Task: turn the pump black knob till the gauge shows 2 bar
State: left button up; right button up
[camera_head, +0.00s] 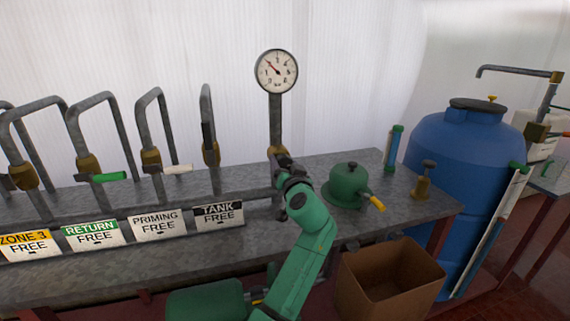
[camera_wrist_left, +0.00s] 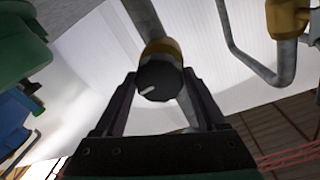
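The pressure gauge (camera_head: 276,70) stands on a pipe at the back of the bench, its needle pointing to the upper left; its small numbers are hard to read, so I cannot give the exact value. My left gripper (camera_head: 280,160) is at the foot of the gauge pipe. In the left wrist view the black knob (camera_wrist_left: 158,82) sits on a brass fitting, its white mark pointing left and slightly down. The fingers of my left gripper (camera_wrist_left: 160,88) lie on both sides of the knob, close to its rim; whether they press on it is unclear. My right gripper is out of view.
Pipes with valves and a green handle (camera_head: 108,177) line the bench (camera_head: 110,277) on the left, above signs such as the TANK sign (camera_head: 219,215).

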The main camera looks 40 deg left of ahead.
pick_arm(q)
jog(key=shift+o, duration=0.7)
jog(key=shift+w+a+f, duration=0.15)
jog(key=shift+s+d, duration=0.2)
jog(key=b+v, duration=0.3)
jog(key=v, duration=1.1)
